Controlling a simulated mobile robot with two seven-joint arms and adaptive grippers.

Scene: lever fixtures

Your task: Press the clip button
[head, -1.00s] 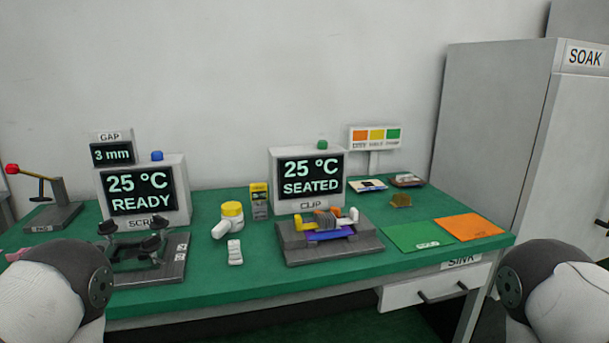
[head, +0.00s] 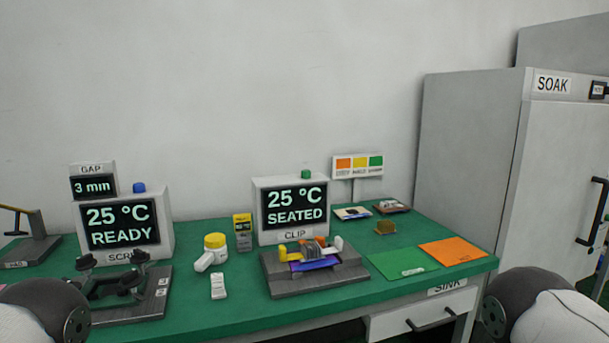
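The CLIP station (head: 263,211) is a white box on the green bench, with a dark screen reading "25 °C SEATED". A small green button (head: 306,174) stands on its top. In front of it is a grey fixture (head: 318,282) holding a ribbed grey part (head: 314,249) on a blue piece, with a yellow lever at the left and a white one at the right. Neither gripper shows. Only rounded parts of my arms are at the lower left and lower right edges.
Green (head: 404,263) and orange (head: 453,253) mats lie right. The SOAK cabinet (head: 470,170) stands beyond.

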